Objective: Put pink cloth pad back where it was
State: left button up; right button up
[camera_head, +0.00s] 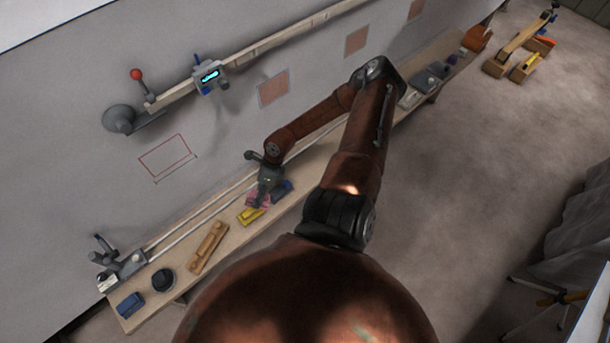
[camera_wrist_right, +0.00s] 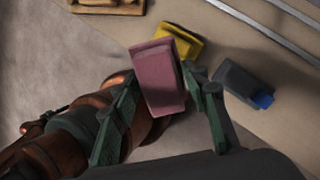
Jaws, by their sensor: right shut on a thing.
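The pink cloth pad (camera_wrist_right: 158,82) is a small dull-pink block. In the right wrist view it sits between the two fingers of my right gripper (camera_wrist_right: 165,95), which is shut on it. In the head view the pad (camera_head: 256,199) shows just below my right gripper (camera_head: 264,190), over the shelf beside a yellow block. I cannot tell whether the pad touches the shelf or hangs just above it. My left gripper is not in view.
A yellow block (camera_head: 250,215) and a dark grey piece with a blue end (camera_wrist_right: 245,85) lie close beside the pad. A wooden tool (camera_head: 208,247), a black round thing (camera_head: 163,279) and a blue block (camera_head: 130,304) lie further left on the shelf (camera_head: 190,282). A rail runs along the wall.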

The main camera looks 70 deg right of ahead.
jog(key=s+d+n+g+h+b, duration=0.25)
jog(key=s+d+n+h, duration=0.2)
jog(key=s+d, duration=0.85)
jog(key=shift+n+g+y, duration=0.25)
jog(key=shift+y, duration=0.1)
jog(key=d+f+b, duration=0.1)
jog(key=d+f, duration=0.2)
jog(key=w+d+f+b, duration=0.1)
jog(key=d+f, duration=0.3)
jog(key=w+d+f+b, duration=0.1)
jog(key=d+f, duration=0.2)
jog(key=shift+w+d+f, duration=0.15)
jog(key=shift+w+d, duration=0.1)
jog(key=shift+d, duration=0.05)
jog(key=shift+d+f, duration=0.1)
jog(key=shift+f, duration=0.15)
notch_tip(320, 180, down, 3)
jog(key=shift+d+f+b, duration=0.1)
jog(key=shift+b, duration=0.8)
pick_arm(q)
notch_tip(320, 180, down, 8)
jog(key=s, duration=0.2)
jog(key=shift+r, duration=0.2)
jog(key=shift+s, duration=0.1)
pick_arm(e)
jog(key=o, duration=1.1)
jog(key=shift+c, duration=0.2)
